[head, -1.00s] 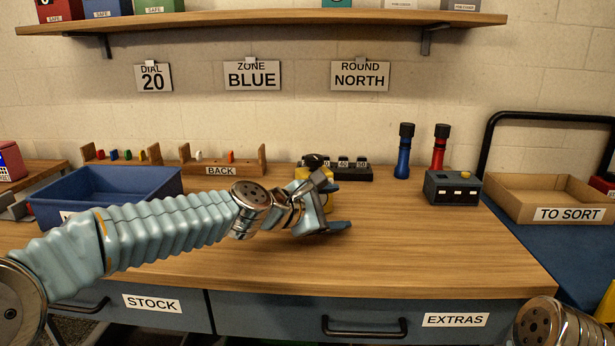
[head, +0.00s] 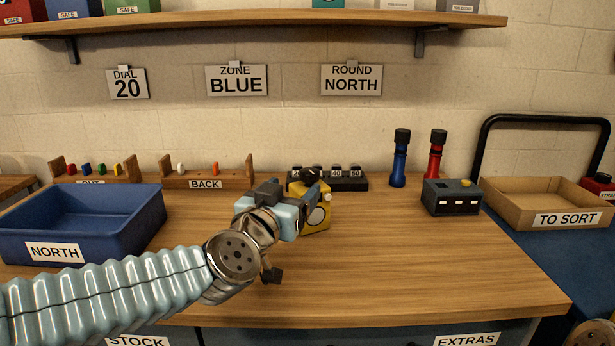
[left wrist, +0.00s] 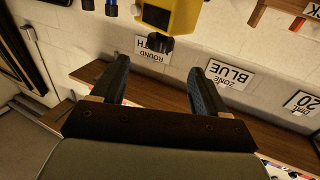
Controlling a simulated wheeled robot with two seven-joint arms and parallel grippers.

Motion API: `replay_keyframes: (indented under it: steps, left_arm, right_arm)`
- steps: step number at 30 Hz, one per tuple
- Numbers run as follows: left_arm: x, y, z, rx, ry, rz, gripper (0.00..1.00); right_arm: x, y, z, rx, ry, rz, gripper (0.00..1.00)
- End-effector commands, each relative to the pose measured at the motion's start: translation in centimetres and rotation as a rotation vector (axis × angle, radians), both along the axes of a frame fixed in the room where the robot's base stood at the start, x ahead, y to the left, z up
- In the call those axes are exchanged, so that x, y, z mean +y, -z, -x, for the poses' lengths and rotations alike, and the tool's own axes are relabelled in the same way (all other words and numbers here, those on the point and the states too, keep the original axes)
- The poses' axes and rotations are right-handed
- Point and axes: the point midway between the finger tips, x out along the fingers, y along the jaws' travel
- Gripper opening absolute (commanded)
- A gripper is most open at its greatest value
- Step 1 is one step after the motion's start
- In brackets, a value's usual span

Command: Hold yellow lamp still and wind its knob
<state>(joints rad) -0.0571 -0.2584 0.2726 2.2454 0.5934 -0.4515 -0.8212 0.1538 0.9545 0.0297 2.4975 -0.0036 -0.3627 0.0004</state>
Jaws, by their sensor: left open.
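The yellow lamp (head: 322,223) stands upright on the wooden bench, partly hidden by my left gripper in the head view. A pale round disc shows on its side and a dark knob (head: 311,175) on its top. My left gripper (head: 300,191) is open just in front of and above the lamp. In the left wrist view, which is upside down, the yellow lamp (left wrist: 186,14) and its black knob (left wrist: 158,44) are just beyond the gap between the open fingers (left wrist: 158,66). I see no clear contact. My right gripper is out of view.
A black block with numbered pegs (head: 352,182) sits right behind the lamp. The blue NORTH bin (head: 140,222) is at left. Blue (head: 399,160) and red (head: 436,160) torches, a grey box (head: 451,203) and the TO SORT tray (head: 560,219) are at right. The front bench is clear.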

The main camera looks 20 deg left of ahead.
Motion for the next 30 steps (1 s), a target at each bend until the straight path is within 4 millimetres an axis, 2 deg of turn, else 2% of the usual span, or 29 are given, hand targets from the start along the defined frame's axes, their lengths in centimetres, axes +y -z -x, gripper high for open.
replay_keyframes:
  steps: [9,15,21,29,30]
  left_arm:
    - [-0.7,0.0,-7.1,0.003,0.002,0.004,0.74]
    - [-0.9,0.0,-10.2,0.002,0.002,0.004,0.74]
    - [-0.9,0.0,-11.5,0.001,0.002,0.004,0.74]
    - [-1.0,0.0,-11.6,0.001,0.002,0.004,0.74]
    - [-1.0,0.0,-11.6,0.001,0.002,0.004,0.68]
  right_arm:
    - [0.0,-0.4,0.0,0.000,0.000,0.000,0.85]
    - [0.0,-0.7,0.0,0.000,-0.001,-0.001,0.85]
    - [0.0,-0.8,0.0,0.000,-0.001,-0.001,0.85]
    - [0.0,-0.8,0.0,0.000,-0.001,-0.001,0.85]
    - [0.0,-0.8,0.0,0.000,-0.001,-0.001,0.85]
